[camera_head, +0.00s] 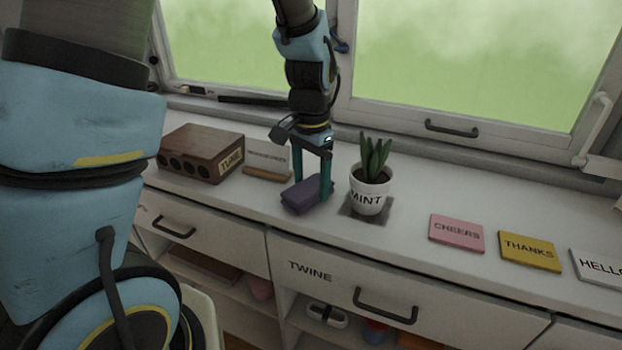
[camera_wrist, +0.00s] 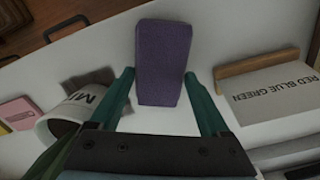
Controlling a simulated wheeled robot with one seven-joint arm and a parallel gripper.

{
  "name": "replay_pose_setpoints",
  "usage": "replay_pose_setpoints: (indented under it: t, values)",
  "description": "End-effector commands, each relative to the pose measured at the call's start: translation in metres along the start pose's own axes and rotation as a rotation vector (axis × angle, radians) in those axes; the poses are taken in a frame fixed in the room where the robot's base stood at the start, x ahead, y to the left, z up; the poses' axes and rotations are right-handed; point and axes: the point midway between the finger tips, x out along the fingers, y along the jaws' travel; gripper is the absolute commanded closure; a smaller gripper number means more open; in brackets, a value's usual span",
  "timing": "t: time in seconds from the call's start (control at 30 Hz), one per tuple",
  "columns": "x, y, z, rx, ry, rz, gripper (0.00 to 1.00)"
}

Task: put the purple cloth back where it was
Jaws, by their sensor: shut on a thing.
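The purple cloth (camera_head: 300,196) is a folded, block-like bundle at the counter, left of the mint pot. My gripper (camera_head: 312,192) points down with its teal fingers on either side of the cloth and is shut on it. In the wrist view the cloth (camera_wrist: 163,55) stands out between the two fingertips of my gripper (camera_wrist: 160,80). I cannot tell whether the cloth touches the counter or hangs just above it.
The white MINT pot (camera_head: 369,191) with a plant stands close on the right, on a grey patch. A wooden TWINE box (camera_head: 202,153) and a card on a wooden stand (camera_head: 267,173) are on the left. CHEERS (camera_head: 456,233), THANKS (camera_head: 530,251) and HELLO (camera_head: 598,267) cards lie right. Windows are behind.

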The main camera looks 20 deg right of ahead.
Motion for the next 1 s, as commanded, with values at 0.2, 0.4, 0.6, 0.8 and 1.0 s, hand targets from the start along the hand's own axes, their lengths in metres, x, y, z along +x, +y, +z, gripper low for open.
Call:
replay_pose_setpoints:
  t: [0.2, 0.4, 0.6, 0.8, 1.0]
  values:
    - [0.005, 0.000, 0.000, 0.000, 0.002, 0.000, 0.64]
    - [0.006, 0.000, 0.000, 0.000, 0.002, 0.000, 0.17]
    - [0.006, 0.000, 0.000, 0.000, 0.001, 0.000, 0.00]
    - [0.004, 0.000, 0.000, 0.000, 0.002, -0.001, 0.00]
    - [-0.015, -0.001, -0.002, 0.000, 0.007, -0.003, 0.00]
